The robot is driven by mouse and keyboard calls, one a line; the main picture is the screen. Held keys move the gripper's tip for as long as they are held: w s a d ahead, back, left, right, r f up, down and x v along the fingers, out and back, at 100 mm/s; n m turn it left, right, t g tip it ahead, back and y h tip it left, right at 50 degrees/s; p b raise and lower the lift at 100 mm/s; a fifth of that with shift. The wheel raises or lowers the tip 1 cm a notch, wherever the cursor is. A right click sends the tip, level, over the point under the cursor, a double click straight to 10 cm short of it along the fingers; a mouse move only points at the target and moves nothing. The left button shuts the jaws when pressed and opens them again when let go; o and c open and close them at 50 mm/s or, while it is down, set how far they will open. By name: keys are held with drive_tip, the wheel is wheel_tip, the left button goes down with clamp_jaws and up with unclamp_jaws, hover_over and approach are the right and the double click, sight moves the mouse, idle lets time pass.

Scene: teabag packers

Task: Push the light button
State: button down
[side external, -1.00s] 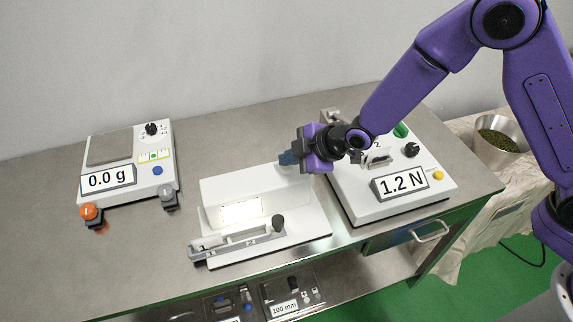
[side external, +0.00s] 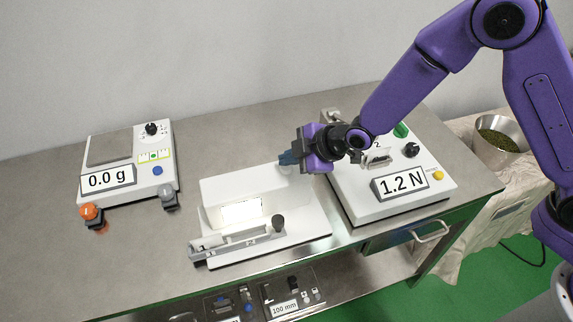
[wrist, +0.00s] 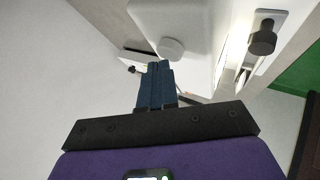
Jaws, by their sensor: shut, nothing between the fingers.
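The white device (side external: 222,188) stands in the middle of the bench, with a brightly lit panel (side external: 241,211) in its face. A round, pale button (wrist: 171,48) sits on the device's side in the wrist view. In the wrist view, the gripper's fingertips (wrist: 160,66) are right beside the button's edge. I cannot tell whether they touch it. In the side view, the button is mostly hidden by the fingers and glare.
To the right, close to my arm, is a force gauge (side external: 362,212) reading 1.2 N. To the left is a scale (side external: 130,199) reading 0.0 g. The bench between scale and device is clear.

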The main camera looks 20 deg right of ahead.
sight(290, 169)
drive_tip(key=shift+f, duration=0.1)
idle(0.3)
drive_tip(key=shift+f, duration=0.35)
idle(0.3)
drive_tip(key=shift+r, duration=0.5)
drive_tip(key=shift+r, duration=2.95)
